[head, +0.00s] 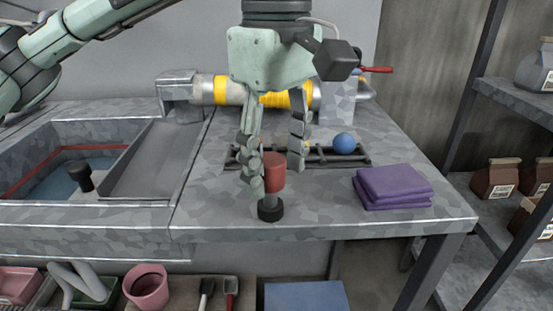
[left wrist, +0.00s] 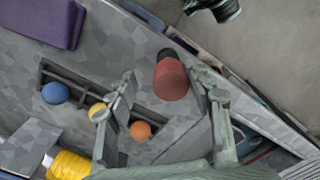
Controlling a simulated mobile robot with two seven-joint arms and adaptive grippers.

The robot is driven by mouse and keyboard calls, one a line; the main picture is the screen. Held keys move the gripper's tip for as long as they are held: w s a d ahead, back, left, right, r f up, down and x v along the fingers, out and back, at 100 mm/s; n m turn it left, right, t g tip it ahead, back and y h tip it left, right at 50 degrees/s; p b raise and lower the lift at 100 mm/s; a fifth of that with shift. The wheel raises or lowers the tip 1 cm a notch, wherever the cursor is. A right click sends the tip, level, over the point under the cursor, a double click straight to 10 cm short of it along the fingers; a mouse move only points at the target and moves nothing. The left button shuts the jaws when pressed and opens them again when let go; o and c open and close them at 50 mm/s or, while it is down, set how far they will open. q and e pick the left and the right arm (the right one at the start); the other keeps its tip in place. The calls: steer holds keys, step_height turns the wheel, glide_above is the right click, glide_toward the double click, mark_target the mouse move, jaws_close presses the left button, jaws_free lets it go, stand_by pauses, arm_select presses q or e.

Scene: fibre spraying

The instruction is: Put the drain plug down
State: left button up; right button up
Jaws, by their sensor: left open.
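A red-brown plug (head: 274,172) with a black foot stands upright on the grey worktop near its front edge, and I take it for the drain plug. It also shows in the left wrist view (left wrist: 171,80). My left gripper (head: 277,176) points down with its fingers spread around the plug. In the left wrist view the plug sits between the open fingers (left wrist: 162,76), closer to the right-hand one. Whether that finger touches it I cannot tell.
A sink (head: 150,160) with a dark cylinder (head: 78,175) inside is at left. A slotted rack (head: 235,158) with a blue ball (head: 344,143), a yellow ball (left wrist: 97,111) and an orange ball (left wrist: 141,131) lies behind the plug. Folded purple cloths (head: 394,187) lie at right.

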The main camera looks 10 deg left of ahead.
arm_select(q)
step_height(320, 180, up, 12)
steer(key=p, duration=0.1)
steer(key=shift+r+p, duration=0.15)
steer(key=shift+p, duration=0.25)
arm_select(e)
steer(key=x, duration=0.4)
steer(key=shift+s+a+f, duration=0.15)
steer(key=shift+s+a, duration=0.2)
arm_select(q)
steer(key=shift+a, duration=0.1)
arm_select(e)
steer(key=shift+w+a, duration=0.1)
